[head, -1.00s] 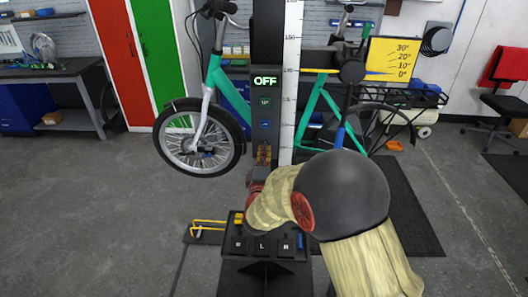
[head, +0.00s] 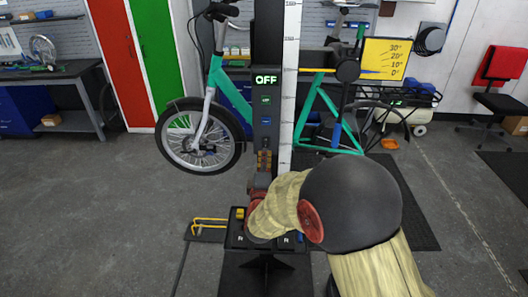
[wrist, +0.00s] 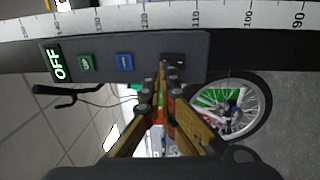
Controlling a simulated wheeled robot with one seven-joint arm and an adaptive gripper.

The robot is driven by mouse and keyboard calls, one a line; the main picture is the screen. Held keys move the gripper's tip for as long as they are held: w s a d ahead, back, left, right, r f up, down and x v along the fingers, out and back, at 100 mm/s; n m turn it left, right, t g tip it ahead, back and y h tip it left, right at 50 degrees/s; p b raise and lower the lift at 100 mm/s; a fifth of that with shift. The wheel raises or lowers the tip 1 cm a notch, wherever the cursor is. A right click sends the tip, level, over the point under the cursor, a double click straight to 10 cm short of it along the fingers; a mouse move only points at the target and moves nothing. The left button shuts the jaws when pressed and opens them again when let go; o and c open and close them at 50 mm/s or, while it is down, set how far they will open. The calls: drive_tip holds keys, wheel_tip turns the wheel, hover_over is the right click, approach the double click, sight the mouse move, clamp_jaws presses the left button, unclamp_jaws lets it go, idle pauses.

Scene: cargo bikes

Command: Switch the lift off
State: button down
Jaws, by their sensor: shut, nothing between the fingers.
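The lift column carries a dark control panel (head: 266,135) with a lit display (head: 265,79) that reads OFF in green. Below it are a green button (head: 265,100) and a blue button (head: 265,121). The wrist view shows the same display (wrist: 58,62), green button (wrist: 86,63) and blue button (wrist: 125,62). My gripper (wrist: 163,68) is shut and empty, with its tips at the dark switch (wrist: 175,60) at the lower end of the panel. The tips partly hide the switch, so I cannot tell its position or whether they touch.
A teal bike (head: 231,95) hangs on the lift, its front wheel (head: 200,139) left of the panel. A yellow angle board (head: 389,60) is at right. A black box (head: 239,240) with labelled controls stands below my arm. Open floor (head: 90,220) lies left.

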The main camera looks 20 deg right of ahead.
drive_tip(key=s+a+r+p, duration=0.1)
drive_tip(key=s+a, duration=0.1)
drive_tip(key=s, duration=0.4)
drive_tip(key=shift+s+a, duration=0.2)
drive_tip(key=shift+s, duration=0.2)
